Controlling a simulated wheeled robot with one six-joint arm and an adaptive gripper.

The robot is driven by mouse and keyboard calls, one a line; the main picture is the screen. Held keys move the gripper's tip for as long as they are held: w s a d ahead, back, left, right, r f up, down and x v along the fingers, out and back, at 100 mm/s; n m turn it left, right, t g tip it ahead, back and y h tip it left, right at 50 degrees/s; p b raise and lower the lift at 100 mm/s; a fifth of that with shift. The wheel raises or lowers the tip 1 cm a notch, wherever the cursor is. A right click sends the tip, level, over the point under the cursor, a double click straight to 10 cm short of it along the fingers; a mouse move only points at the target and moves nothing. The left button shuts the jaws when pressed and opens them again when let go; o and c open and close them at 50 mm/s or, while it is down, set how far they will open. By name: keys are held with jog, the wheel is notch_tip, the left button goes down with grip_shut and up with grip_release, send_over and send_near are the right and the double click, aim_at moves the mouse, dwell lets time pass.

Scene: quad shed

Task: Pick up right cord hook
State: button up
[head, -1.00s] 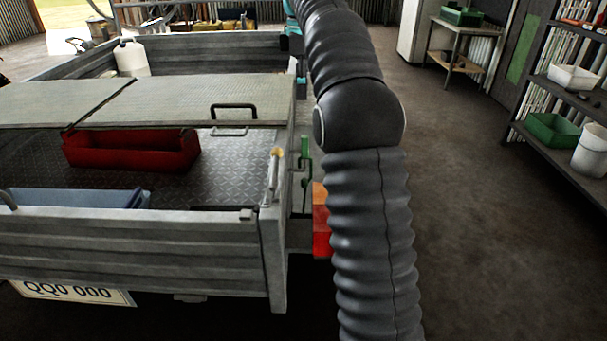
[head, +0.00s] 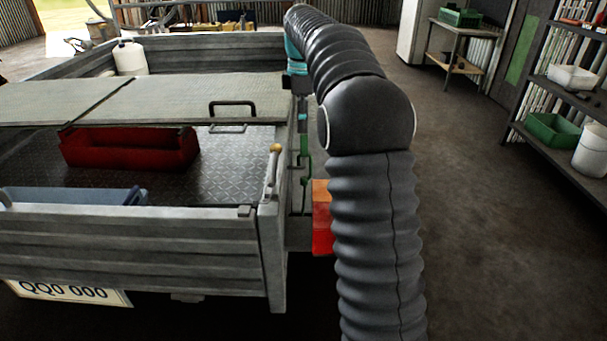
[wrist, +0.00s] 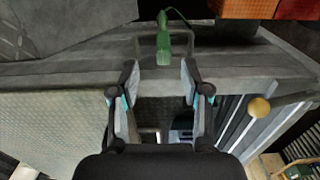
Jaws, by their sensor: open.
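A green hook-like piece, which looks like the right cord hook (head: 305,150), hangs at the right side of the trailer near its rear corner. In the wrist view the green hook (wrist: 163,46) lies just beyond the fingertips, roughly centred between them, by a grey metal loop on the trailer's side. My gripper (wrist: 158,75) is open, with one finger on each side and nothing between them. In the head view the gripper is mostly hidden by my arm; teal and dark parts show by the trailer's right side, above the hook.
A latch lever with a yellow knob (head: 275,148) stands at the trailer's rear corner; the knob (wrist: 259,107) is right of the fingers in the wrist view. A flat lid with a handle (head: 233,108), a red tray (head: 130,150) and an orange-red lamp (head: 322,220) are nearby.

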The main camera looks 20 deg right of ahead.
aim_at(304, 135)
jog(key=f, duration=0.4)
jog(key=shift+s+d+f+b, duration=0.1)
jog(key=shift+s+b, duration=0.15)
jog(key=shift+b, duration=0.1)
grip_shut()
